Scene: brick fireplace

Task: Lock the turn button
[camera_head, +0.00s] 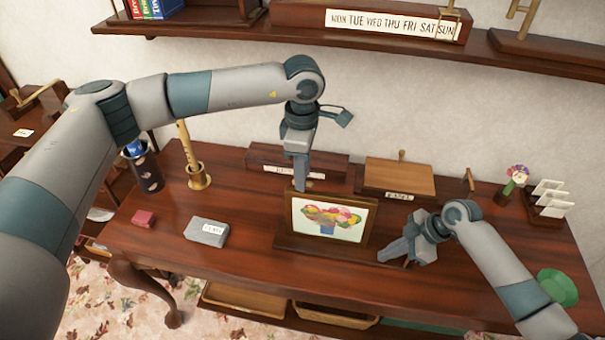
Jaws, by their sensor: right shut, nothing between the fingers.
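A framed flower picture (357,216) stands upright on a dark wooden base (290,240) at the middle of the table. I cannot make out a turn button for certain; it may be hidden or too small. My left gripper (300,188) points down at the top left of the frame. Its fingers overlap in this view, so I cannot tell whether they are apart or whether they touch the frame. My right gripper (384,254) is shut and empty, low beside the frame's right side, near the right end of the base.
Behind the frame are a long dark box (330,163) and a wooden-lidded box (400,177). A grey block (206,232), a red block (143,218) and a brass holder (198,178) stand left. A green object (558,287) lies right. A wall shelf (400,57) runs above.

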